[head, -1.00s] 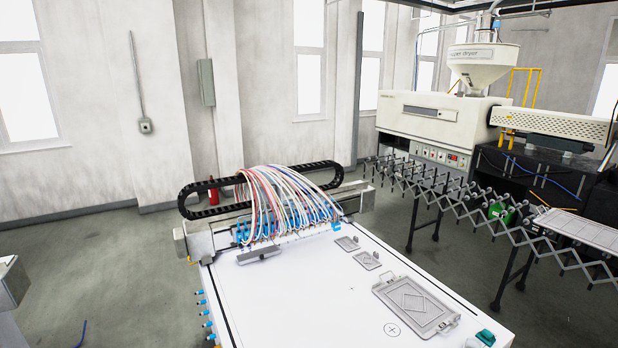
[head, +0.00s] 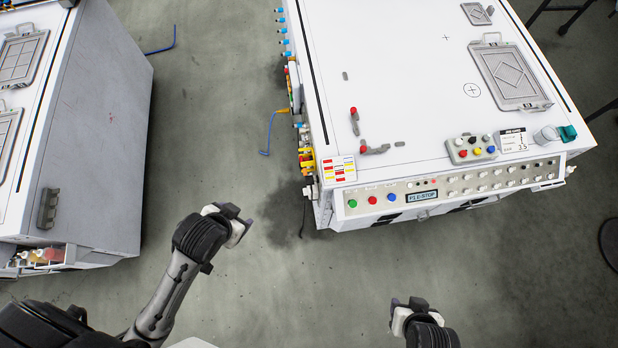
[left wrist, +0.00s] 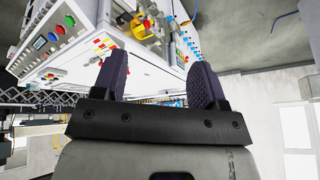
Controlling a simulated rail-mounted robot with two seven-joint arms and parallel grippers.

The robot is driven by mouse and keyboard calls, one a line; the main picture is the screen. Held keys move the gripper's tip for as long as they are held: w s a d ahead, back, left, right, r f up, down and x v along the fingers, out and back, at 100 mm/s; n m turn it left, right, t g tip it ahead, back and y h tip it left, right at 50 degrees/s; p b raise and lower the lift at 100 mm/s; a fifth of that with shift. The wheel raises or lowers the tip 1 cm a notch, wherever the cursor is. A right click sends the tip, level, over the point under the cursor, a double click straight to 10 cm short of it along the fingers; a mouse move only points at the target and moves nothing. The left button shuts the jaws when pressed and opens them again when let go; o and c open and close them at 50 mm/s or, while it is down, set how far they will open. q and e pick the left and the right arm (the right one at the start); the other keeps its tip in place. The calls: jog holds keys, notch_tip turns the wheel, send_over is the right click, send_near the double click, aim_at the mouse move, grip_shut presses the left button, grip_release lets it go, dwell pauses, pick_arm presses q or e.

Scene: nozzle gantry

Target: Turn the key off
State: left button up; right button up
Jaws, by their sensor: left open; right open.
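I cannot pick out the key for certain in either view. The white machine's front control panel (head: 450,190) carries green, red and blue buttons, a small display and rows of knobs. Yellow fittings (head: 305,157) sit on its left side near the front corner. My left gripper (head: 232,226) is left of the machine, over the floor and apart from it. In the left wrist view my left gripper (left wrist: 158,85) is open and empty, with the panel (left wrist: 58,35) beyond it. My right gripper (head: 408,308) is open, in front of the panel and apart from it.
A second white machine (head: 95,140) stands at the left, with grey floor (head: 215,110) between the two. A small button box (head: 471,149) and a framed plate (head: 512,75) are on the machine top. Blue and yellow hooked rods (head: 268,133) jut into the gap.

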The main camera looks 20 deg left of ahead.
pick_arm(q)
jog(key=w+a+f+m+t+y+b, duration=0.1)
jog(key=w+a+f+b, duration=0.25)
jog(key=f+b, duration=0.4)
jog(key=w+a+f+t+y+b, duration=0.1)
jog(key=w+a+f+b, duration=0.25)
jog(key=f+b, duration=0.45)
jog(key=w+a+f+m+t+y+b, duration=0.15)
jog(key=w+f+b, duration=0.25)
jog(key=f+b, duration=0.45)
jog(key=w+a+f+m+t+y+b, duration=0.1)
jog(key=w+a+f+m+t+b, duration=0.2)
jog(key=w+b, duration=0.35)
jog(key=w+a+f+m+t+y+b, duration=0.1)
jog(key=w+a+f+m+t+b, duration=0.1)
jog(key=w+a+b, duration=0.45)
jog(key=n+g+h+b, duration=0.1)
jog(key=n+g+h, duration=0.4)
jog(key=n+h, duration=2.3)
send_near(309, 180)
jog(key=shift+w+d+r+n+y+b, duration=0.25)
jog(key=shift+w+d+r+n+y, duration=0.45)
jog(key=shift+d+n+y, duration=0.5)
jog(key=shift+w+d+r+n+y+b, duration=0.2)
jog(key=shift+w+d+r+n+y, duration=0.2)
jog(key=shift+d+r+n+y, duration=0.8)
jog(key=shift+w+d+r+n+y+b, duration=0.25)
jog(key=shift+w+d+r+n+y, duration=0.4)
jog(key=shift+d, duration=1)
